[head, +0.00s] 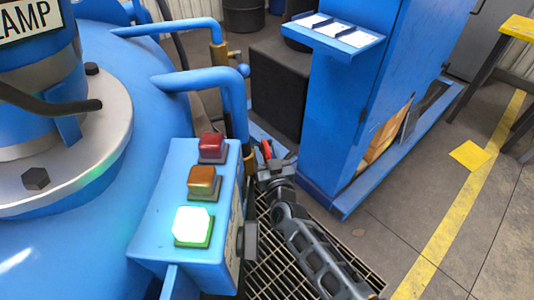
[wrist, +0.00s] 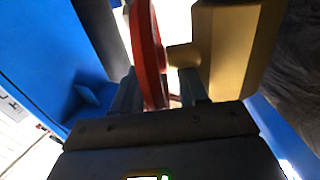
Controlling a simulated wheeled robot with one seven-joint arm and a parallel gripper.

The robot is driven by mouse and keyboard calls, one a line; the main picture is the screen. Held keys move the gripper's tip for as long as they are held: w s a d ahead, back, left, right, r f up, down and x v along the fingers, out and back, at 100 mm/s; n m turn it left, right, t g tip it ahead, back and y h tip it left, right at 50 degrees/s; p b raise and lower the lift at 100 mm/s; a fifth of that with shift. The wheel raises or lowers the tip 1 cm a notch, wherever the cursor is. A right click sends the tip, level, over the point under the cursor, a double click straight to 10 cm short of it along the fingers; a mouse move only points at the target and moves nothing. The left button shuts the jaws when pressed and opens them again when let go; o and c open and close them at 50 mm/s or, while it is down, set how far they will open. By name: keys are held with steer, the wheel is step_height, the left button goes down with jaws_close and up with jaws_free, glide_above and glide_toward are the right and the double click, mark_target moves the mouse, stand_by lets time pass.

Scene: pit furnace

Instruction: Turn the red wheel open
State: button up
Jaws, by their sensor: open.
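The red wheel (wrist: 148,45) stands nearly edge-on in the wrist view, joined by a short stem to a brass-coloured valve body (wrist: 236,45) on its right. My gripper (wrist: 162,92) is open, with one finger on each side of the lower part of the wheel's rim. I cannot tell whether either finger touches the rim. In the head view only a small red piece of the wheel (head: 266,149) shows, just beyond my gripper (head: 270,165). The rest of the wheel is hidden there.
A blue box with red, orange and lit green buttons (head: 192,228) stands close left of my arm. Blue pipes (head: 205,82) rise behind it. A blue cabinet (head: 345,110) stands to the right. Floor grating (head: 270,270) lies below; open floor is at right.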

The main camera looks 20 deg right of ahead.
steer(key=shift+c, duration=0.4)
jaws_close()
steer(key=f+b, duration=0.1)
steer(key=b, duration=0.2)
steer(key=shift+s+t, duration=0.1)
steer(key=shift+t, duration=0.3)
steer(key=b, duration=0.2)
steer(key=shift+r+t+b, duration=0.1)
steer(key=shift+t+b, duration=0.2)
steer(key=t+b, duration=0.1)
steer(key=b, duration=0.3)
steer(key=t+b, duration=0.1)
steer(key=b, duration=0.4)
steer(key=shift+s+t+h, duration=0.25)
steer(key=shift+t+h, duration=0.05)
steer(key=shift+t, duration=0.1)
steer(key=shift+s+r+t+b, duration=0.15)
steer(key=shift+t+b, duration=0.15)
steer(key=shift+b, duration=0.45)
steer(key=shift+o, duration=0.4)
jaws_free()
